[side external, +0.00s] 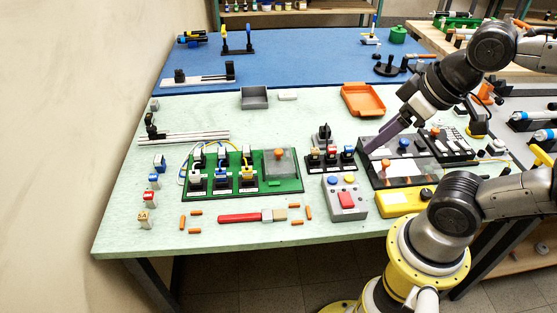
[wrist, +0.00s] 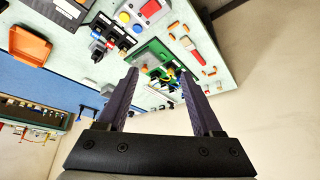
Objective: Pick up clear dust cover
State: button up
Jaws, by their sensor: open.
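A clear see-through cover with an orange knob (side external: 281,162) sits on the right end of the green board (side external: 240,190) in the side view. My gripper (side external: 368,149) is to the right of this cover and apart from it, its dark fingers slanting down-left above the black unit. In the wrist view, my gripper (wrist: 158,72) is open with nothing held between its fingers.
A black switch stand (side external: 330,158) and a grey button box (side external: 345,200) stand between the green board and my arm. A yellow meter (side external: 402,202), an orange tray (side external: 363,99) and a red-handled brush (side external: 252,216) lie around.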

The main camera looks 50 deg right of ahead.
jog(key=w+r+m, duration=0.6)
jog(key=w+m, duration=0.1)
jog(key=m, duration=0.2)
jog(key=m+g, duration=0.6)
jog(key=m, duration=0.3)
send_over(279, 151)
notch_tip(279, 151, down, 21)
jog(key=shift+f, duration=3.25)
